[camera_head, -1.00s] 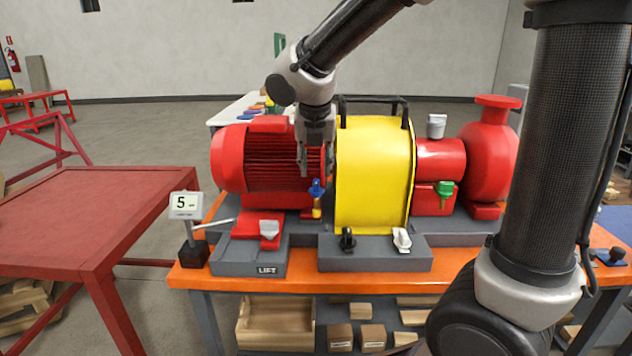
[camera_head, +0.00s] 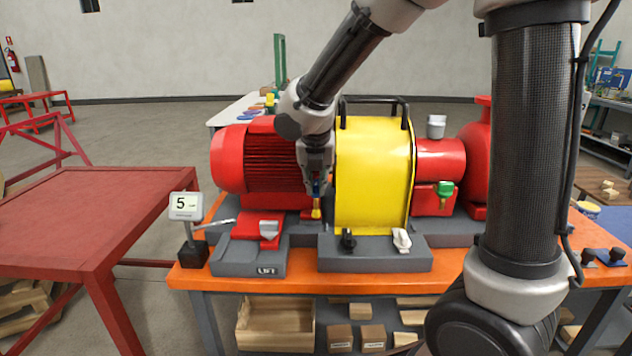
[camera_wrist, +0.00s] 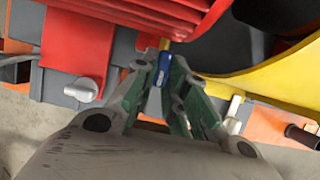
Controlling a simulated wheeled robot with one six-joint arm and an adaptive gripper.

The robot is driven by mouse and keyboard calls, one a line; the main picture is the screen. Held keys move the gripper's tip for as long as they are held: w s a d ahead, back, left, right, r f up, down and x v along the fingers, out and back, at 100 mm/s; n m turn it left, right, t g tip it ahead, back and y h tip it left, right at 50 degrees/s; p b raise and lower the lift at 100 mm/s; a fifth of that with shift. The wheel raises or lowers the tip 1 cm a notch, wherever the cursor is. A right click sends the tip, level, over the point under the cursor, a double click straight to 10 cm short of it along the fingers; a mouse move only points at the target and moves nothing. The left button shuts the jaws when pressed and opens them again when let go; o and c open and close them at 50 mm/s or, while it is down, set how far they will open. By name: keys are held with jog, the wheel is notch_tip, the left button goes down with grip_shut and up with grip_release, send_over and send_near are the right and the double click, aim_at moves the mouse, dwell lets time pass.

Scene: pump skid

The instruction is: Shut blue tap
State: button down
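The blue tap (camera_head: 316,189) sits on a yellow stem (camera_head: 316,208) in front of the gap between the red motor and the yellow guard. My gripper (camera_head: 316,178) reaches down onto it from above. In the wrist view my gripper's fingers (camera_wrist: 164,72) slant in toward each other, with blue of the tap (camera_wrist: 163,57) showing between their tips. The fingers hide most of the tap's handle, and I cannot tell whether they press on it.
The red motor (camera_head: 270,160) is close on the left and the yellow guard (camera_head: 372,178) close on the right. A green tap (camera_head: 445,190) is farther right. A grey lever (camera_head: 268,229), a black lever (camera_head: 348,239) and a white lever (camera_head: 401,240) stand in front.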

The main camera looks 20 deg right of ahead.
dwell(0.3)
jog(key=m, duration=0.1)
jog(key=m+h, duration=0.1)
jog(key=m, duration=0.1)
jog(key=m+g, duration=0.1)
jog(key=shift+w+a+m+h, duration=0.15)
jog(key=shift+a+m+h, duration=0.15)
jog(key=shift+m, duration=0.1)
jog(key=m, duration=0.3)
jog(key=m+g+h, duration=0.1)
jog(key=shift+w+a+m, duration=0.2)
jog(key=shift+w+m, duration=0.05)
jog(key=shift+m, duration=0.05)
jog(key=m, duration=0.1)
jog(key=m+g, duration=0.1)
jog(key=m, duration=0.1)
jog(key=m+g, duration=0.1)
jog(key=shift+w+h, duration=0.3)
jog(key=shift+w+m+g, duration=0.2)
jog(key=shift+m+g, duration=0.5)
jog(key=shift+m, duration=1.5)
jog(key=c, duration=1.4)
grip_release()
jog(key=shift+c, duration=0.2)
